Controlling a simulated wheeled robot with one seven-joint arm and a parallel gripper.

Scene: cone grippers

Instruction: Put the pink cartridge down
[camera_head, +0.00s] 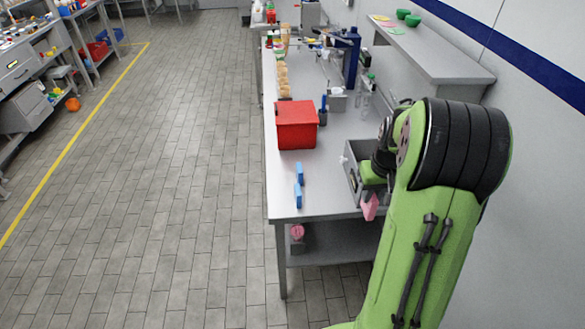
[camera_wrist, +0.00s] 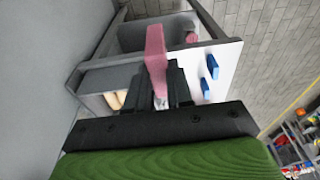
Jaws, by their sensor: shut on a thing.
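The pink cartridge (camera_head: 370,207) shows in the head view just below my arm, near the front right corner of the table (camera_head: 312,205). It also shows in the wrist view (camera_wrist: 155,50), standing out from between the fingers. My gripper (camera_wrist: 160,88) is shut on it. In the head view my arm hides most of the gripper. The cartridge looks held above the table level near the edge; I cannot tell whether it touches anything.
A pink object (camera_head: 297,232) lies on the lower shelf. The front tabletop has bare room.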

